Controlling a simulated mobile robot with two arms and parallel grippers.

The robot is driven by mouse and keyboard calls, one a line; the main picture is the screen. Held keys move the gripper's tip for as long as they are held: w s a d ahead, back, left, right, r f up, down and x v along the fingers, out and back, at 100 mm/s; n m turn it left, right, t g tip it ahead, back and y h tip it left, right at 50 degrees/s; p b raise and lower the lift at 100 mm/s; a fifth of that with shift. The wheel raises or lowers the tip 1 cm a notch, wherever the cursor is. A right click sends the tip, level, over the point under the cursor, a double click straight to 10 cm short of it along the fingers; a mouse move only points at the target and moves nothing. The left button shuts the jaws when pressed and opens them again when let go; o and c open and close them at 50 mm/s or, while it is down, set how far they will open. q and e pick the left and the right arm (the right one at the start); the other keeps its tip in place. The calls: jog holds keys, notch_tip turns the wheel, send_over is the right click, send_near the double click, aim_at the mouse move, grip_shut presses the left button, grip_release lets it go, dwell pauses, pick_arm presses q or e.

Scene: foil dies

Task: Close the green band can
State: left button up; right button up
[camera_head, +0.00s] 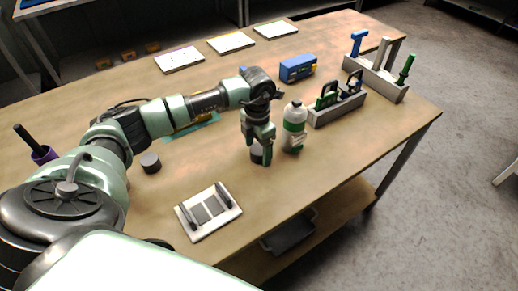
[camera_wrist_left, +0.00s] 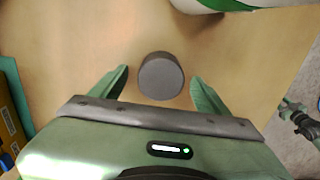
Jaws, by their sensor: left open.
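The green band can (camera_head: 294,128) is a white bottle-shaped can with a green band, upright on the table. A white and green edge of it (camera_wrist_left: 240,4) shows at the top of the left wrist view. My left gripper (camera_head: 257,160) points down just left of the can, with open fingers. A dark grey round cap (camera_head: 256,154) sits on the table at the fingertips. In the left wrist view the cap (camera_wrist_left: 160,77) lies between the spread fingers, apart from both. A part of what looks like my right arm (camera_wrist_left: 302,118) shows at the right edge there, its jaws unclear.
Another dark round cap (camera_head: 150,162) lies to the left. A white tray with dark bars (camera_head: 208,211) is near the front edge. A grey tool holder (camera_head: 338,108), a blue box (camera_head: 298,68) and a teal mat (camera_head: 205,131) stand around. Bare wood lies between.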

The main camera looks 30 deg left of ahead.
aim_at(258, 150)
pick_arm(q)
jog(key=shift+f, duration=0.5)
jog(key=c, duration=1.4)
jog(key=shift+r, duration=0.15)
notch_tip(258, 150, up, 20)
jog(key=b, duration=0.3)
